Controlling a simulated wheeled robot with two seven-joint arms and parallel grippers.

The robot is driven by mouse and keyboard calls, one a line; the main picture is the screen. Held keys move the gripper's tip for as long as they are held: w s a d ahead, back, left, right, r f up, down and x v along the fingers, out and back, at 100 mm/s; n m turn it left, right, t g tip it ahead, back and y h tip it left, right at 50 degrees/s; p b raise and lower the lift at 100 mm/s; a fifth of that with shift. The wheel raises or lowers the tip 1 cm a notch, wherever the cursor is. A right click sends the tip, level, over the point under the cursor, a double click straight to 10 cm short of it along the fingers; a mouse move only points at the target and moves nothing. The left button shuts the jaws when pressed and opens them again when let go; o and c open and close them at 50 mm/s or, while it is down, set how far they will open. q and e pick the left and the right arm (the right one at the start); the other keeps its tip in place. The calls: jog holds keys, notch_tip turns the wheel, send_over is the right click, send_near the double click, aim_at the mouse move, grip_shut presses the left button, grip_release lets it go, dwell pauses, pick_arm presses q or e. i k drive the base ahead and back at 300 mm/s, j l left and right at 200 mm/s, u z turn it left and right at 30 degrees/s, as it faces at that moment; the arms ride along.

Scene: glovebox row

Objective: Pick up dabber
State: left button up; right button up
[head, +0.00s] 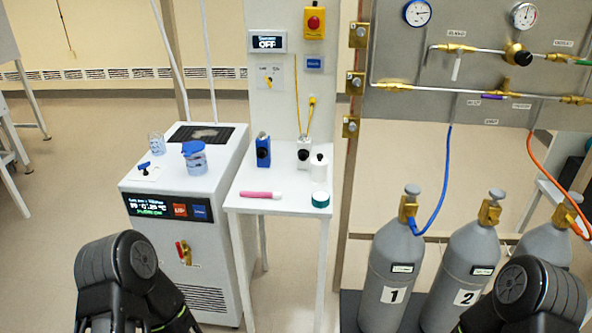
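No label marks the dabber. The likeliest match is a pink stick with a pale end (260,195), lying flat across the front of the small white table (275,207). It lies apart from the other items there, with nothing on top of it. Black rounded parts of my two arms show at the bottom left and bottom right, well short of the table. The fingers of both grippers are out of the picture, so I cannot see their state. Nothing is seen held.
On the table stand a blue device (263,152), a white device with a black knob (303,154), a white bottle (319,167) and a teal-banded jar (321,199). A white chiller cabinet (165,240) adjoins left. Grey cylinders (392,262) stand right.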

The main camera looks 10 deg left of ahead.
aim_at(276, 195)
jog(key=i+j+z, duration=0.65)
jog(key=i+j, duration=0.1)
jog(key=j, duration=0.05)
